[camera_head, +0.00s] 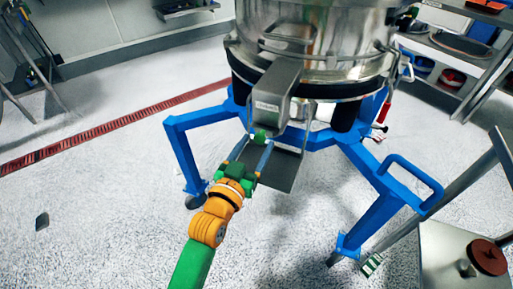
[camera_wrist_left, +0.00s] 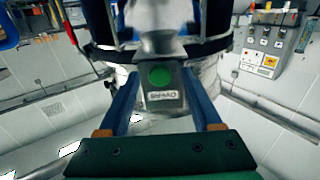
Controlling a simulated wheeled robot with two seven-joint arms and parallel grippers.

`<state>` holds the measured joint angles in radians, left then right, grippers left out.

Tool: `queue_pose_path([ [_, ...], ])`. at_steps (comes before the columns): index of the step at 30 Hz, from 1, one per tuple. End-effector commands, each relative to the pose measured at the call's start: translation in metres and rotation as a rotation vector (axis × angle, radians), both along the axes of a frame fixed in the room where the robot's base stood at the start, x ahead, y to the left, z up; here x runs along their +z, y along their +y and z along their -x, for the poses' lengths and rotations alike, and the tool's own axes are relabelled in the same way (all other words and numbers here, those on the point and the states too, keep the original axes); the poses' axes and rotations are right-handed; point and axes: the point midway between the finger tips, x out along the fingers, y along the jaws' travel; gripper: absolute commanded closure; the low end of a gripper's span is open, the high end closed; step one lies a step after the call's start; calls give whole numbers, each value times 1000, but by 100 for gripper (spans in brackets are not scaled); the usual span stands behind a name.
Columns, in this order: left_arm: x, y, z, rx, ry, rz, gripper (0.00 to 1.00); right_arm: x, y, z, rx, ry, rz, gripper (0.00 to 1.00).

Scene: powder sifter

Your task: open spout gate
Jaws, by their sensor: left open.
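The steel sifter (camera_head: 310,45) has a grey box-shaped spout (camera_head: 277,88) with a small white label on its front. A flat dark grey plate (camera_head: 282,170) shows below the spout; I cannot tell how it joins it. A green round knob (camera_head: 260,136) sits at the spout's lower end. My left gripper (camera_head: 257,146) is open just below the spout, with its blue fingers pointing at the knob. In the left wrist view, the green knob (camera_wrist_left: 160,76) and the label (camera_wrist_left: 162,95) lie between the spread fingers. Contact cannot be told. My right gripper is out of view.
The sifter stands on a blue frame (camera_head: 182,155) with splayed legs. A metal cabinet with a red-brown knob (camera_head: 488,256) is at the lower right. Shelves (camera_head: 455,85) stand at the right.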

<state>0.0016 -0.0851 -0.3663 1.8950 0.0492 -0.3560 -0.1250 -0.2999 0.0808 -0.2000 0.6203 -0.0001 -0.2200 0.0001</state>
Motion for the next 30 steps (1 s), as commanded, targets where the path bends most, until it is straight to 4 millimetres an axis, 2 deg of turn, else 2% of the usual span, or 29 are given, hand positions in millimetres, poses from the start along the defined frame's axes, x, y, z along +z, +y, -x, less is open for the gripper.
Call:
queue_pose_path([
  [3, 0, -4, -10, 0, 0, 0, 34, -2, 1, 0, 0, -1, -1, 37],
  [10, -1, -4, -11, 0, 2, -1, 34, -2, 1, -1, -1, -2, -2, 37],
  [15, -1, -4, -11, 0, 2, -1, 80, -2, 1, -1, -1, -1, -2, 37],
  [17, -1, -4, -11, 0, 2, -1, 96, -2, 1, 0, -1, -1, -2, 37],
  [18, -1, -4, -11, 0, 2, -1, 100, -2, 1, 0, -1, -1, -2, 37],
  [30, -1, -4, -11, 0, 3, -1, 100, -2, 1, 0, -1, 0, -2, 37],
])
